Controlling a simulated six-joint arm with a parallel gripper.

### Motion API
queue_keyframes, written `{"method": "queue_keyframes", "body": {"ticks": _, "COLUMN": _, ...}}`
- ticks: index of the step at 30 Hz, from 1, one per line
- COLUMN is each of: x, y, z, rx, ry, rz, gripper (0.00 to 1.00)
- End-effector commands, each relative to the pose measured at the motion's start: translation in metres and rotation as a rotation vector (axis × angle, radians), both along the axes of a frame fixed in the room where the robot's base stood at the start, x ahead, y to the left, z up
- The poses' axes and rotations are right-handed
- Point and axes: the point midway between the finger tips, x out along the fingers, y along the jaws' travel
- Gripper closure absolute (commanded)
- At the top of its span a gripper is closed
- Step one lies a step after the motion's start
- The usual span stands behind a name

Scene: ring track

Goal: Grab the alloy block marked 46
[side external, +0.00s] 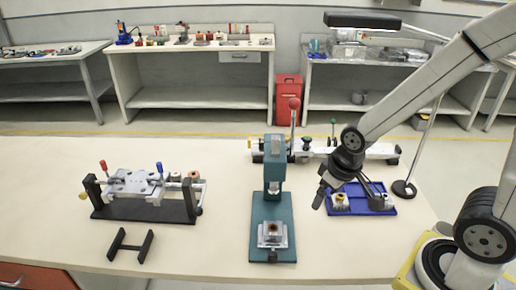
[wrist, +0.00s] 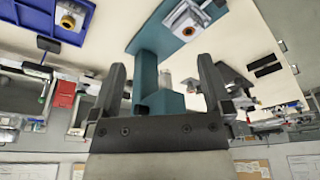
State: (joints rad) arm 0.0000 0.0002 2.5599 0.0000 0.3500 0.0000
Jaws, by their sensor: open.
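My gripper (side external: 322,196) is open and empty, above the bench between the teal press and the blue tray (side external: 358,212). In the wrist view its two fingers (wrist: 163,72) stand wide apart with nothing between them. Small metal blocks sit on the tray: one at its left (side external: 340,203), and one at its right (side external: 377,204), partly behind my arm. The wrist view shows one block with a brass-coloured ring (wrist: 69,20) on the tray. Another metal block or fixture with a round insert (side external: 270,237) sits on the press base. I cannot read the number 46 on any of them.
The teal press (side external: 272,175) stands upright just left of my gripper. A rail fixture with red and blue handles (side external: 140,183) is at the left, with a black bracket (side external: 131,243) in front. Another rail (side external: 350,151) lies behind. The bench between fixture and press is clear.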

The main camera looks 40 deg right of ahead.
Motion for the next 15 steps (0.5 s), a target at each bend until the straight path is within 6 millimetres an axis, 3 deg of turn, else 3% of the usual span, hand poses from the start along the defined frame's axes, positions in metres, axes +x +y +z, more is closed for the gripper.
{"method": "queue_keyframes", "body": {"ticks": 8, "x": 0.001, "y": 0.000, "z": 0.000, "rx": 0.001, "ry": 0.002, "rz": -0.006, "gripper": 0.00}}
{"method": "queue_keyframes", "body": {"ticks": 15, "x": 0.018, "y": 0.005, "z": -0.006, "rx": 0.023, "ry": 0.030, "rz": -0.090, "gripper": 0.00}}
